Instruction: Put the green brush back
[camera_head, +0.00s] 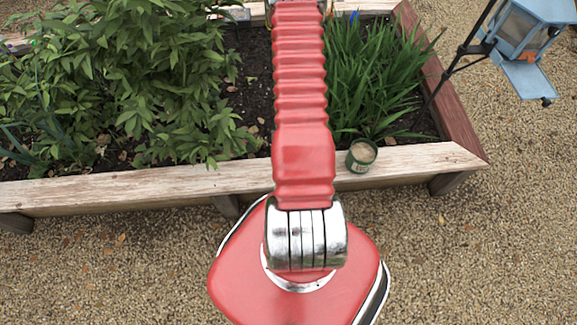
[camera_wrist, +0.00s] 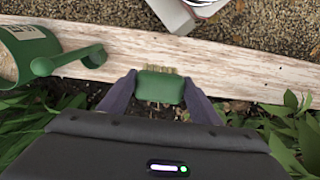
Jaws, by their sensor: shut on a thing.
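The green brush (camera_wrist: 161,87) is between the two dark fingers of my gripper (camera_wrist: 160,80) in the wrist view. My gripper is shut on it. Its pale bristles show along the far side of the green block. The brush appears over the inner edge of the wooden plank, where plank meets soil; its height cannot be told. A green can with pale contents (camera_head: 361,155) stands on the plank right of my arm in the head view. A green handled container (camera_wrist: 28,48) shows at the left in the wrist view. Brush and gripper are not visible in the head view.
The raised bed's weathered plank (camera_head: 120,190) runs across the front. Leafy plants (camera_head: 130,75) and grassy plants (camera_head: 370,75) flank dark soil. A blue lantern-like box on a stand (camera_head: 525,40) is at the upper right. Gravel (camera_head: 480,250) lies in front.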

